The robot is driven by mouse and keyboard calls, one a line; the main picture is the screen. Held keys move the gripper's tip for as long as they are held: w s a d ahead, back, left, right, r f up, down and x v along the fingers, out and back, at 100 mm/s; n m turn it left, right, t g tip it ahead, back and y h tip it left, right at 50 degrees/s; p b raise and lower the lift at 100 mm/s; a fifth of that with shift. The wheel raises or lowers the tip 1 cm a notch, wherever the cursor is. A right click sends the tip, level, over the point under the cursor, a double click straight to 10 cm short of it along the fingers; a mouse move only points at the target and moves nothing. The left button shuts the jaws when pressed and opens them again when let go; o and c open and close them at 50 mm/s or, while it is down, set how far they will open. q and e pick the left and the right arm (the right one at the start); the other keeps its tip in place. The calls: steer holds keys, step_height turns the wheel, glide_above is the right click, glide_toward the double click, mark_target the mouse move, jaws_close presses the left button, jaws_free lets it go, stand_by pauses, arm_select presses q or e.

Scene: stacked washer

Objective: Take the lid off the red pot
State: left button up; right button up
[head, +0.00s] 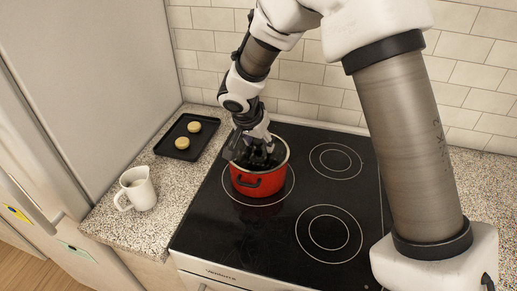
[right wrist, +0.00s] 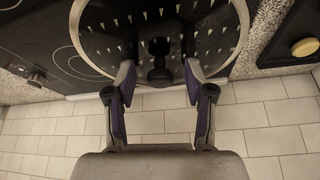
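The red pot (head: 258,184) stands on a ring of the black cooktop, a dark handle facing the front. Its round lid (right wrist: 100,42), with a pale rim and rows of pale points, fills the top of the right wrist view; a black knob (right wrist: 160,62) stands at its middle. The lid appears to sit on the pot, though my gripper hides part of it in the head view. My right gripper (right wrist: 159,82) is open, one finger on each side of the knob, with gaps visible between. It also shows over the pot in the head view (head: 257,150). My left gripper is not in view.
A black tray (head: 170,140) with two round buns lies on the counter left of the cooktop. A white pitcher (head: 138,190) stands nearer the front. A tiled wall (head: 305,82) rises behind, and a tall fridge (head: 85,75) bounds the left. Other cooktop rings are bare.

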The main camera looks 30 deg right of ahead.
steer(key=shift+a, duration=0.15)
jaws_close()
steer(key=shift+r, duration=0.2)
